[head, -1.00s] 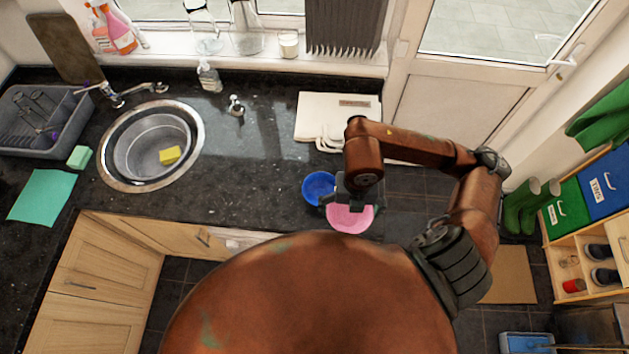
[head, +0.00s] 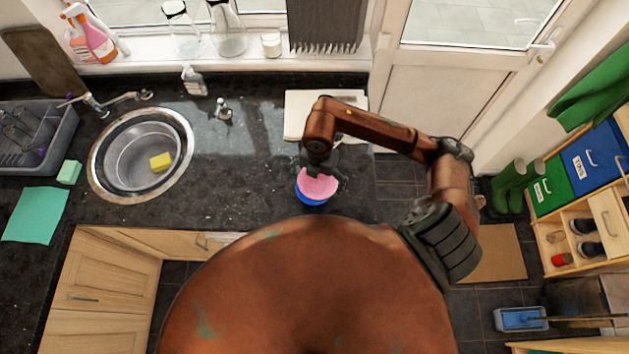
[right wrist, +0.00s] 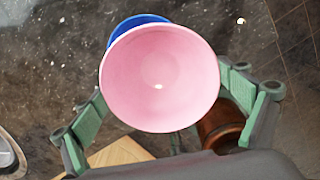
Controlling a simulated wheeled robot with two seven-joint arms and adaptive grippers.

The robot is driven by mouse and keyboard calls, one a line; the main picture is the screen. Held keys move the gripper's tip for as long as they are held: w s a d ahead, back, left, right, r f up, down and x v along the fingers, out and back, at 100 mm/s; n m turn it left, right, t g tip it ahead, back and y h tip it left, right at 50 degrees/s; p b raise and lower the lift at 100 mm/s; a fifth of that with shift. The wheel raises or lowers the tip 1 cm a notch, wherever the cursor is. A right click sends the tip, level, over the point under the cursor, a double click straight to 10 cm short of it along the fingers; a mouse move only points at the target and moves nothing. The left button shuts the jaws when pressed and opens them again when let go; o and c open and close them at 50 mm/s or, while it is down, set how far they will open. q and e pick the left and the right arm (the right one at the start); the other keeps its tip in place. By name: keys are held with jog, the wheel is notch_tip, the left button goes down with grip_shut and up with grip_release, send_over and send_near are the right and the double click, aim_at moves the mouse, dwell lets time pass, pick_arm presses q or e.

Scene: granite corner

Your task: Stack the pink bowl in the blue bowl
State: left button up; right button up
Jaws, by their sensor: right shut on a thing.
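The pink bowl (head: 319,188) is held upright by my right gripper (head: 322,171) over the blue bowl (head: 311,202) on the dark counter. In the right wrist view the pink bowl (right wrist: 160,80) sits between the two green fingers of my right gripper (right wrist: 175,110) and hides most of the blue bowl (right wrist: 136,21). Only a strip of blue shows past its upper left rim. I cannot tell whether the two bowls touch. My left gripper is not in view.
A round sink (head: 141,155) with a yellow sponge (head: 160,162) is to the left. White cloth or boards (head: 297,103) lie on the counter behind my right arm. The dark counter between sink and bowls is clear. The counter's front edge is close to the bowls.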

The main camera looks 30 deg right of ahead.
aim_at(314, 182)
jog(key=shift+w+a+f, duration=0.1)
jog(key=shift+w+f, duration=0.95)
jog(key=shift+f, duration=0.15)
notch_tip(314, 182, down, 3)
jog(key=shift+r+p, duration=0.1)
jog(key=shift+p, duration=0.8)
jog(key=shift+f, duration=0.2)
jog(key=shift+f, duration=0.15)
jog(key=o, duration=1)
